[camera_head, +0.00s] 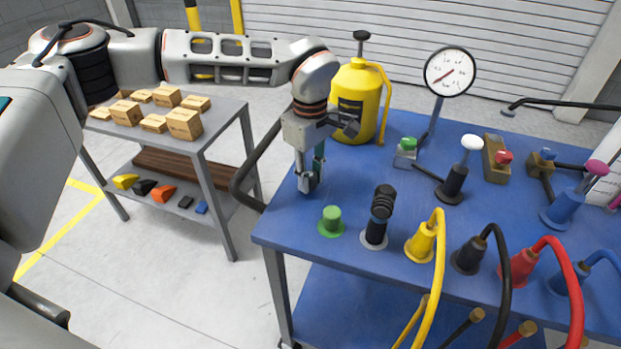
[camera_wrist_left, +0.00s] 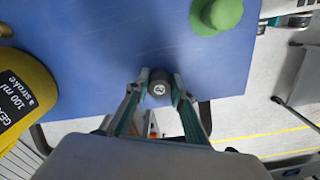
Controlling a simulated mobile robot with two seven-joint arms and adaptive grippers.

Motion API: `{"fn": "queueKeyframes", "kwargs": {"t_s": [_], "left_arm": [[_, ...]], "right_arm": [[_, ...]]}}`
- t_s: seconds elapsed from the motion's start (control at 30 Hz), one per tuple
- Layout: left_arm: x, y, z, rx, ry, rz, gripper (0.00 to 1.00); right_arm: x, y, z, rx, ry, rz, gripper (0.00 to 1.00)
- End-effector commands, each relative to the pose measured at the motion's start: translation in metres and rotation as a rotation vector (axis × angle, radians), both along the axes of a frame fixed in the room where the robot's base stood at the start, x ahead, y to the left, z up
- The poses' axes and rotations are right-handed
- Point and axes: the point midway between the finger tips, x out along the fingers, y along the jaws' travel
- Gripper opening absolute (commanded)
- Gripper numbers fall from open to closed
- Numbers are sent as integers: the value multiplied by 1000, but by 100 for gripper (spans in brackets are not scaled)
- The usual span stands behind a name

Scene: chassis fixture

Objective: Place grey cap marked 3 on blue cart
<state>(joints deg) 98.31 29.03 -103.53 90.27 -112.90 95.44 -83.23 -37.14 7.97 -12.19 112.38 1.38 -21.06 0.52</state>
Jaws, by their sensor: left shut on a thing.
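My left gripper (camera_head: 308,184) is over the left part of the blue cart's top (camera_head: 285,218), pointing down. In the left wrist view its fingers (camera_wrist_left: 160,92) are shut on a small dark grey round cap (camera_wrist_left: 159,88) with a pale mark on its end, too small to read surely. The blue cart (camera_wrist_left: 100,45) shows beyond the cap. In the head view the fingers mostly hide the cap. I cannot tell whether it touches the cart top. My right gripper is not in view.
A green cap (camera_head: 331,219) stands near the cart's front left corner, beside a black knobbed post (camera_head: 378,222). A yellow canister (camera_head: 357,100) stands behind the gripper. Several coloured cable plugs line the front edge. A grey shelf (camera_head: 222,118) with small boxes is left.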

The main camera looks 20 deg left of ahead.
Motion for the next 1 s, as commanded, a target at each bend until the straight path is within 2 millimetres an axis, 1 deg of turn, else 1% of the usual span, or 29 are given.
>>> {"fn": "queueKeyframes", "kwargs": {"t_s": [0.03, 0.1, 0.33, 0.47, 0.5, 0.53, 0.87, 1.0], "left_arm": [[0, 0, -7, 0, 1, 0, 15], [0, 0, -10, 0, 0, 0, 15], [0, 0, -9, 0, -1, 0, 15], [0, 0, -13, 0, 0, 0, 15], [0, 0, -12, 0, 0, 0, 33], [0, 0, -12, 0, 0, 0, 40], [0, 0, -11, 0, -1, 0, 40], [1, 0, -2, -1, -4, 0, 40]], "right_arm": [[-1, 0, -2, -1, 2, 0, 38], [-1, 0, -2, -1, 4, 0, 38], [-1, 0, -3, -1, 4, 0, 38], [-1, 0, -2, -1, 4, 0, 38], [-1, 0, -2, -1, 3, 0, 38], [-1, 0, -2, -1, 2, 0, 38], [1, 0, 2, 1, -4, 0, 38], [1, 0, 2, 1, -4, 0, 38]]}}
